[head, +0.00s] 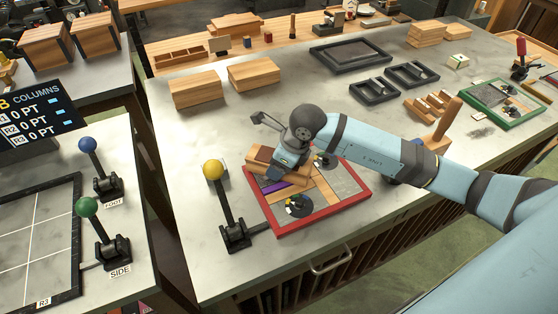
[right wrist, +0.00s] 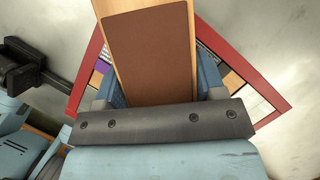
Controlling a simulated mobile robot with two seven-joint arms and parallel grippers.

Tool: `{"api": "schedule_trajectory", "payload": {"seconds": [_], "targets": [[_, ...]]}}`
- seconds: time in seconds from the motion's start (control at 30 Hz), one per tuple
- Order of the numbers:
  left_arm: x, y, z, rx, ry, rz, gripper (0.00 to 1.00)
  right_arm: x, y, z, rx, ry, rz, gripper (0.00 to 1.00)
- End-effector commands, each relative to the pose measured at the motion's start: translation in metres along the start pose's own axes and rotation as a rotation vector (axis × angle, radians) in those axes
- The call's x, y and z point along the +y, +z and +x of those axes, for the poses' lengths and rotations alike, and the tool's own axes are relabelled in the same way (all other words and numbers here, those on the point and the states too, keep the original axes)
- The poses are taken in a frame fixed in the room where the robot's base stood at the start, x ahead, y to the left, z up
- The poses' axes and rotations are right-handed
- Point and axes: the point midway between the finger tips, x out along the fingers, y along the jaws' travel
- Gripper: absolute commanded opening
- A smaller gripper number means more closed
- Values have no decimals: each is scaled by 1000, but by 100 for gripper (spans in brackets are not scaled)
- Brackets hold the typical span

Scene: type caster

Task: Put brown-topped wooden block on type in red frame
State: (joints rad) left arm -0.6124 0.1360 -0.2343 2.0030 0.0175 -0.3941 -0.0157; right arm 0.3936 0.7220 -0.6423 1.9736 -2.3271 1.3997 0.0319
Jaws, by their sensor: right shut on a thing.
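The brown-topped wooden block (head: 262,155) is in my right gripper (head: 284,166), over the back left part of the red frame (head: 322,216). In the right wrist view, the block's brown top (right wrist: 148,50) faces the camera, between the two fingers of the gripper (right wrist: 157,88). The red frame also shows behind it (right wrist: 88,72). Inside the frame lie the type pieces, including a purple strip (head: 272,187), wooden pieces and dark round clamps (head: 298,206). The block and gripper hide part of the type. I cannot tell whether the block touches it. My left gripper is not in view.
A yellow-knobbed lever (head: 213,170) stands left of the red frame. Two wooden blocks (head: 195,89) and dark trays (head: 350,53) lie further back. A green frame (head: 503,104) is at the right. The table left of the lever is clear.

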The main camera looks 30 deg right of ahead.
Motion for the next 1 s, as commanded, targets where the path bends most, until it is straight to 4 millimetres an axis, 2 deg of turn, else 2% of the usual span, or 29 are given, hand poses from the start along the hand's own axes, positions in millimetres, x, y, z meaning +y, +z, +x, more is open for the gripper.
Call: {"api": "schedule_trajectory", "payload": {"seconds": [0.27, 0.3, 0.4, 0.77, 0.87, 1.0], "targets": [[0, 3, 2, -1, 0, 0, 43, 0, 0, 2, -3, -1, -1, 28], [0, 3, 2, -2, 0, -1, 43, 0, -1, 3, -1, 0, 0, 66], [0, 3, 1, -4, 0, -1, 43, 0, 0, 1, -1, 0, 0, 89], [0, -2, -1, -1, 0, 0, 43, 0, 2, -4, -2, 0, 0, 89], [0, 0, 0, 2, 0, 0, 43, -1, 2, -16, -4, -1, -1, 89], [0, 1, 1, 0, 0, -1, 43, -1, 1, -44, -4, -4, -2, 89]]}}
